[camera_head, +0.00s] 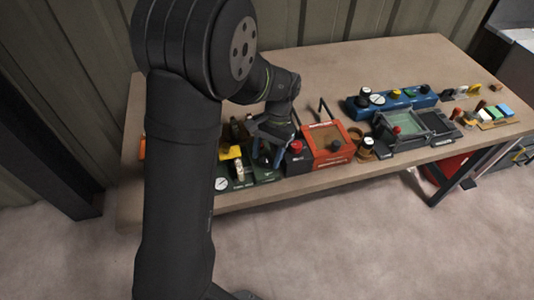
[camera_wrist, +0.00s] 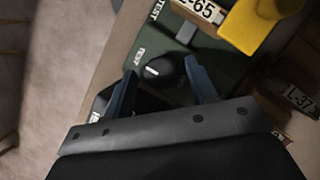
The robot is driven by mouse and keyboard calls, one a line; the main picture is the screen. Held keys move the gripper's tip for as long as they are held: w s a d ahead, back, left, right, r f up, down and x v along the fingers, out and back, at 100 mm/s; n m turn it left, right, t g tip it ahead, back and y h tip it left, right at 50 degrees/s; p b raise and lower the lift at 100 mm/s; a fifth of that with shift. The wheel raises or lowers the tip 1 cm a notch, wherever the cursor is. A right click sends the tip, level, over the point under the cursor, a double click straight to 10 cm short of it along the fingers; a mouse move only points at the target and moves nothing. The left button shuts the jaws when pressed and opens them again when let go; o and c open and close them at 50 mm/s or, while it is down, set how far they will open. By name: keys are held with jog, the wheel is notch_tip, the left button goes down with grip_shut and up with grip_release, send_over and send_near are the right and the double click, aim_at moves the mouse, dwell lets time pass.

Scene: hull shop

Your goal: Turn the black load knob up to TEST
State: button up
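The black load knob (camera_wrist: 163,70) shows in the wrist view, round, with a short white pointer line on its left part. It sits on a dark green panel (camera_wrist: 112,62). In the head view my gripper (camera_head: 267,148) is over the green box (camera_head: 262,176), and the knob cannot be made out.
A yellow part (camera_wrist: 250,25) and an L-65 tag (camera_wrist: 200,10) lie close by in the wrist view. In the head view, a red knob (camera_head: 296,147) and an orange box (camera_head: 328,143) stand right of my gripper. A white gauge (camera_head: 221,184) is at the green box's left.

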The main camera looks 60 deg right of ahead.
jog(key=n+g, duration=0.1)
jog(key=n, duration=0.2)
jog(key=n+g, duration=0.1)
jog(key=n, duration=0.2)
jog(key=shift+w+h, duration=0.2)
jog(key=shift+h, duration=0.1)
jog(key=n+g, duration=0.1)
jog(key=n, duration=0.2)
jog(key=n+h, duration=0.1)
jog(key=n, duration=0.2)
jog(key=shift+w+a+g+h, duration=0.1)
jog(key=shift+a+g+h, duration=0.1)
jog(key=shift+g+h, duration=0.15)
jog(key=shift+w+d+r+n, duration=0.1)
jog(key=shift+r+n, duration=0.15)
jog(key=shift+n, duration=0.25)
jog(key=v, duration=1.6)
jog(key=shift+w+r, duration=0.35)
jog(key=shift+c, duration=0.4)
